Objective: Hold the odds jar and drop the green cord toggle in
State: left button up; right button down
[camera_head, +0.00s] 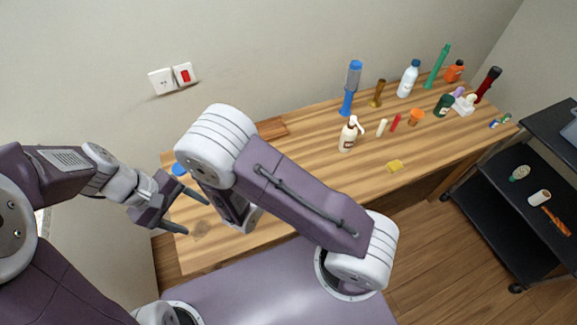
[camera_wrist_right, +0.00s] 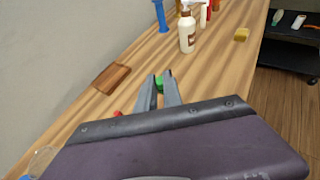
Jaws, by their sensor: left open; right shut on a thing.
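The green cord toggle (camera_wrist_right: 159,84) sits between the fingertips of my right gripper (camera_wrist_right: 159,88), which is shut on it above the table. In the head view, my right arm hides that gripper's fingertips. A clear vessel, probably the odds jar (camera_wrist_right: 42,160), shows partly at the lower left of the right wrist view, cut off by the arm. My left gripper (camera_head: 197,217) is open over the table's left end, fingers pointing right. A blue round piece (camera_head: 178,169) shows just behind it; I cannot tell whether it belongs to the jar.
A small red thing (camera_wrist_right: 117,113) lies left of my right gripper. A brown wooden board (camera_head: 272,128) lies by the wall. A pump bottle (camera_head: 347,137), a yellow sponge (camera_head: 395,166) and several bottles stand or lie farther right. A black cart (camera_head: 530,185) stands at right.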

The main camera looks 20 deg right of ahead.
pick_arm(q)
jog(key=w+d+f+n+t+h, duration=0.1)
jog(key=w+d+f+n+h, duration=0.25)
jog(key=w, duration=0.55)
jog(key=w+d+f+n+t+h, duration=0.1)
jog(key=w+d+n+h, duration=0.1)
jog(key=w+n+h, duration=0.5)
jog(key=a+f+n+t, duration=0.1)
jog(key=a+f, duration=0.1)
jog(key=f, duration=0.2)
jog(key=a+f+n+t, duration=0.1)
jog(key=f+n, duration=0.1)
jog(key=f, duration=0.3)
jog(key=w+a+f+n+t+y, duration=0.1)
jog(key=a+f+n, duration=0.1)
jog(key=f, duration=0.2)
jog(key=shift+w+a+f, duration=0.1)
jog(key=shift+a+f, duration=0.1)
jog(key=shift+a, duration=0.15)
jog(key=shift+s+a+f, duration=0.15)
jog(key=shift+s+f, duration=0.1)
jog(key=shift+a, duration=0.1)
jog(key=x, duration=1)
